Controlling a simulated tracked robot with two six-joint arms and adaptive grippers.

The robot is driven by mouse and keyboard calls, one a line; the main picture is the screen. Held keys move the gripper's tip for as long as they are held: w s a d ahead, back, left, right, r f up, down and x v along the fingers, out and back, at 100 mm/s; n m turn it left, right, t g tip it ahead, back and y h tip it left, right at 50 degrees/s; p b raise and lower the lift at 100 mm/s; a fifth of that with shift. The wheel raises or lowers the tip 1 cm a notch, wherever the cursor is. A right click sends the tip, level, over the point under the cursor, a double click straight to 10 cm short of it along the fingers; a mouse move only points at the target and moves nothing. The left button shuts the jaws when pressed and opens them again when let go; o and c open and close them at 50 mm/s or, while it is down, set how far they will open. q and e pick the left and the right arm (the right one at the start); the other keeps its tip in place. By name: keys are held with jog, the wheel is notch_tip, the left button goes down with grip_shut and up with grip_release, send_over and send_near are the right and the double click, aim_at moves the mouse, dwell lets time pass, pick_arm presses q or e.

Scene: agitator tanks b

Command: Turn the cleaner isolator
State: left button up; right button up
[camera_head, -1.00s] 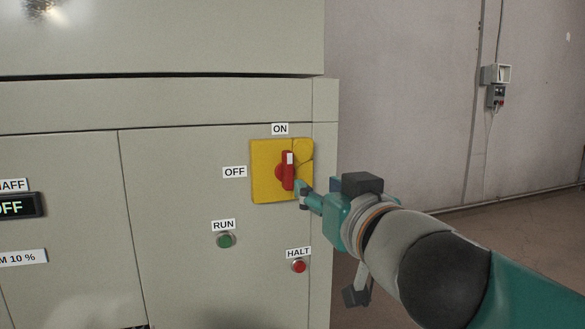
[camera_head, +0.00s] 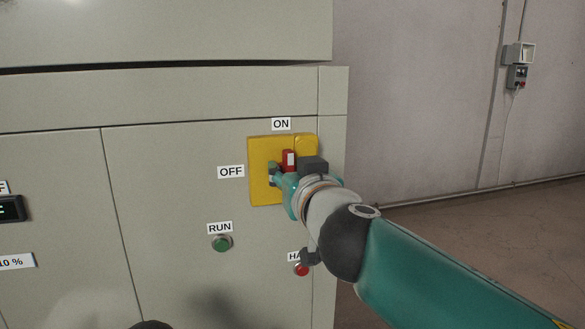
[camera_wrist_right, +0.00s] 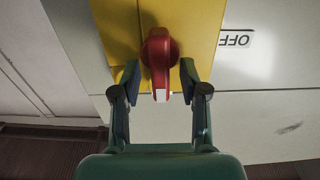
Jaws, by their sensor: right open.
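The cleaner isolator is a red rotary handle (camera_head: 289,156) on a yellow plate (camera_head: 260,152). Its white-marked end points up toward the ON label (camera_head: 281,124); the OFF label (camera_head: 231,172) is to its left. My right gripper (camera_head: 284,174) is at the plate and covers the handle's lower part in the head view. In the right wrist view the gripper (camera_wrist_right: 159,75) is open, one finger on each side of the red handle (camera_wrist_right: 158,48), with visible gaps. The picture there is upside down, with the white end toward me. My left gripper is not in view.
A dark display (camera_head: 10,209) is at the left edge. Open floor (camera_head: 480,240) lies right of the cabinet.

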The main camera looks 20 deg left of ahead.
grip_shut()
jog(key=shift+n, duration=0.3)
jog(key=n+b, duration=0.1)
jog(key=n, duration=0.4)
jog(key=n+b, duration=0.1)
jog(key=n, duration=0.5)
jog(key=a+f+n+b, duration=0.1)
jog(key=n, duration=0.5)
jog(key=shift+s+f, duration=0.1)
jog(key=shift+s, duration=0.3)
jog(key=shift+n, duration=0.3)
